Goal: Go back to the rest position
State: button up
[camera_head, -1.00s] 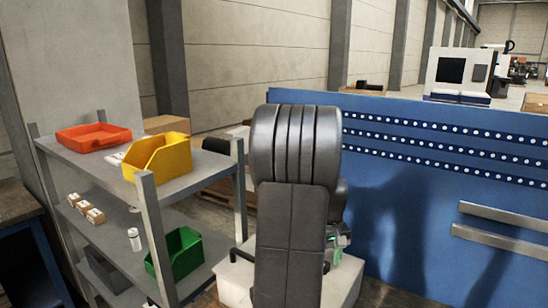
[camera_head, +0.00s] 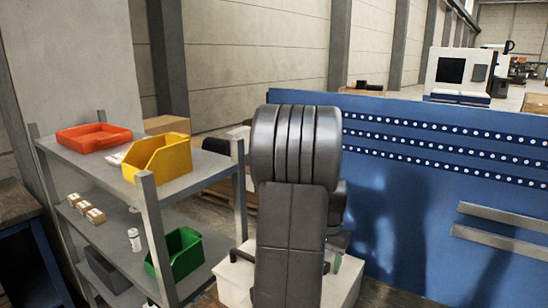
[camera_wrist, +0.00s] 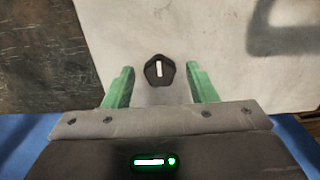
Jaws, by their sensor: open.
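My gripper (camera_wrist: 160,75) shows in the wrist view with its two green fingers spread apart. No held object shows between them. A small dark five-sided piece with a white bar (camera_wrist: 159,71) appears in the gap between the fingers; I cannot tell whether it is part of my gripper or lies beyond it. A pale surface (camera_wrist: 225,45) fills the view behind the fingers. In the head view my black arm stands in the middle and hides most of the gripper; only a bit of green shows at its right, above a white box (camera_head: 235,280).
A grey shelf rack (camera_head: 152,225) stands at the left with an orange tray (camera_head: 93,139), a yellow bin (camera_head: 158,157) and a green bin (camera_head: 182,254). A blue perforated panel (camera_head: 440,210) closes off the right. A white machine (camera_head: 455,72) stands beyond it.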

jog(key=m, duration=0.6)
jog(key=shift+r+m, duration=0.3)
jog(key=shift+r, duration=0.15)
dwell(0.4)
